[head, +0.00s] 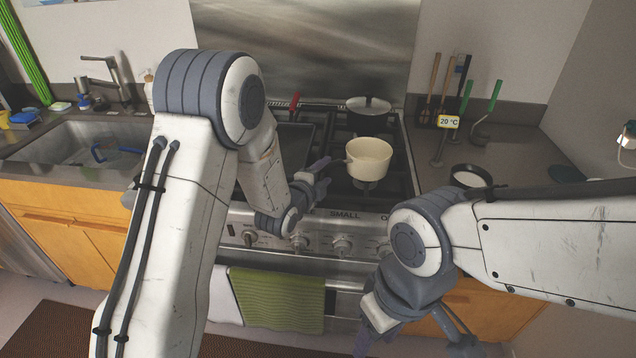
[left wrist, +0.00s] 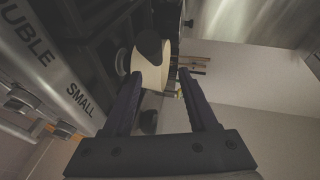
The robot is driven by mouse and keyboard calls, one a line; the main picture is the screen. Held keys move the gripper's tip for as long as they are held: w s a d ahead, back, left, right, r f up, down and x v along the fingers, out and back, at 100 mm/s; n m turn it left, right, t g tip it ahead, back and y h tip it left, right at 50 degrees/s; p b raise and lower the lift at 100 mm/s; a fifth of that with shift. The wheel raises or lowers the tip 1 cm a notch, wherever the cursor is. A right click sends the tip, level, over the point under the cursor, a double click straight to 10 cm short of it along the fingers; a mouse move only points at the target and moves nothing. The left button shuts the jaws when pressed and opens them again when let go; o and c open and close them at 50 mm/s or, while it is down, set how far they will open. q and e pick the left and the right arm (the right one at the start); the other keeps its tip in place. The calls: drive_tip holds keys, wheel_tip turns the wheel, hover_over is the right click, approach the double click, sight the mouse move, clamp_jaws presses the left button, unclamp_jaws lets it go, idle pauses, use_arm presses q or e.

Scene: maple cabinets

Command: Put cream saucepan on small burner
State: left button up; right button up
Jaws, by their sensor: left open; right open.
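The cream saucepan (head: 368,158) is upright over the front burner behind the SMALL label (head: 345,215). Part of that small burner (head: 364,186) shows just below the pan. I cannot tell exactly how the pan rests. My left gripper (head: 324,174) is open at the pan's left side, by its handle. My right gripper (head: 413,342) is open and empty, low in front of the stove.
A lidded pan (head: 368,112) stands on the back of the stove. Utensils (head: 455,90) and a white-topped round container (head: 470,177) are on the right counter. A sink (head: 85,143) is at left. A green towel (head: 278,300) hangs on the oven front.

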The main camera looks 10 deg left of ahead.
use_arm(q)
drive_tip(key=s+d+n+g+y, duration=0.1)
drive_tip(key=s+d+n+g, duration=0.25)
drive_tip(key=s, duration=0.65)
drive_tip(key=s+d+n+g+y, duration=0.15)
drive_tip(key=s+n+g, duration=0.3)
drive_tip(key=s, duration=0.65)
drive_tip(key=s+a+r+n+g, duration=0.1)
drive_tip(key=s+n+g, duration=0.1)
drive_tip(key=s, duration=0.7)
drive_tip(key=s+a+n+g+y, duration=0.1)
drive_tip(key=s+a+n+g, duration=0.1)
drive_tip(key=s, duration=0.8)
drive_tip(key=n+g, duration=0.1)
drive_tip(key=g, duration=0.1)
drive_tip(key=shift+r+g+b, duration=0.3)
drive_tip(key=shift+r+b, duration=0.05)
drive_tip(key=shift+r, duration=0.05)
